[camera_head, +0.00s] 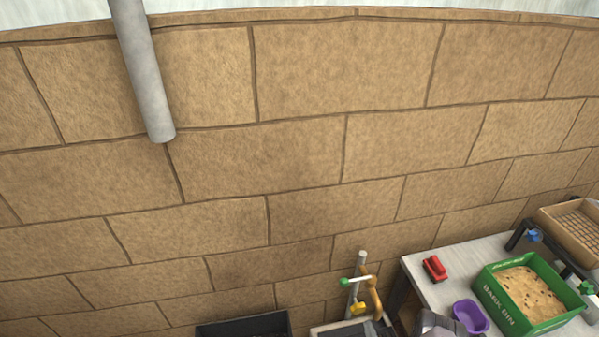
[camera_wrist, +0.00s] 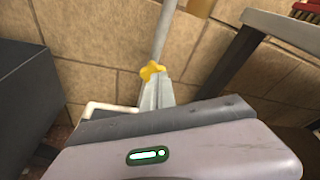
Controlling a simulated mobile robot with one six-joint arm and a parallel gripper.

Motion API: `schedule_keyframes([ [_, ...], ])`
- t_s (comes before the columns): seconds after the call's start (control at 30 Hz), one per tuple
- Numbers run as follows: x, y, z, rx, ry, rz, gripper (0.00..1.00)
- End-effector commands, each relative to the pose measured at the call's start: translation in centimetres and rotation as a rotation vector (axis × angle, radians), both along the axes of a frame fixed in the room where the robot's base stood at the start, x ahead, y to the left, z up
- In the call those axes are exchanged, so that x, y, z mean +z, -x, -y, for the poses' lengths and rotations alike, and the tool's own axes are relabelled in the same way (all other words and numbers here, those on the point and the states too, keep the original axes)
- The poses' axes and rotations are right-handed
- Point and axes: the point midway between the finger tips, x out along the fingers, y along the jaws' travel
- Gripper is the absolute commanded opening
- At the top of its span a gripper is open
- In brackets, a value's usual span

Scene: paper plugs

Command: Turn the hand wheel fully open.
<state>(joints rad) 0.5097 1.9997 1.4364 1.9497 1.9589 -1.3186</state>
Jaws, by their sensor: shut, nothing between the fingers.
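A small yellow hand wheel (camera_wrist: 152,70) sits on a grey upright pipe (camera_wrist: 166,30) in the wrist view. In the head view a yellow part (camera_head: 360,308), likely the same wheel, is low on the pipe (camera_head: 360,262) beside a larger yellow curved piece (camera_head: 375,297). A green knob (camera_head: 344,281) sticks out to the left there. My gripper (camera_wrist: 155,84) is shut and empty, its pale fingers pointing at the wheel and overlapping its lower edge in the picture. I cannot tell whether they touch it. The wheel's turned position is not readable.
A dark box (camera_wrist: 30,95) stands left in the wrist view. A stone wall (camera_head: 230,170) is behind.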

Motion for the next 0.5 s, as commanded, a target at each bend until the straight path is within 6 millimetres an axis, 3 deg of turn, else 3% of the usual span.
schedule_keyframes([
  [0.5,-0.3,-6.4,-1.8,0.015,0.017,0.003,0.00],
])
